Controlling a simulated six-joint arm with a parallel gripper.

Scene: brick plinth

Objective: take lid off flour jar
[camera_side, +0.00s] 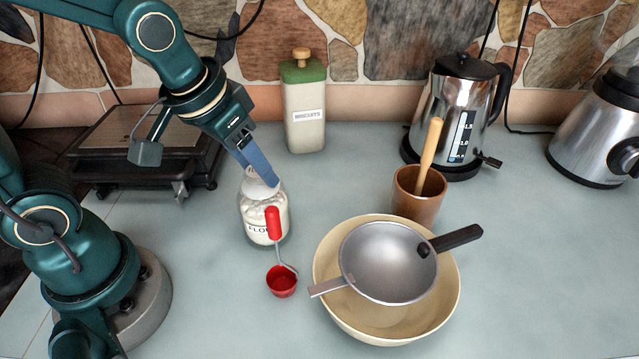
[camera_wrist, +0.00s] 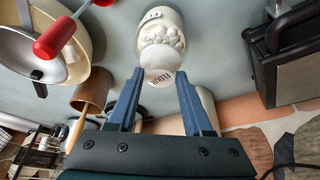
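The flour jar (camera_side: 263,222) is clear glass with white contents and a FLOUR label, upright on the counter; it also shows in the wrist view (camera_wrist: 160,32). Its pale round lid (camera_side: 262,187) sits at the jar's mouth, and its printed top faces my gripper in the wrist view (camera_wrist: 158,70). My gripper (camera_side: 264,176) is over the lid from the upper left. In the wrist view my gripper's blue fingers (camera_wrist: 160,73) stand apart, one tip on each side of the lid. Whether they press on it is not clear.
A red scoop (camera_side: 281,281) is in front of the jar, its handle overlapping it in the side view.

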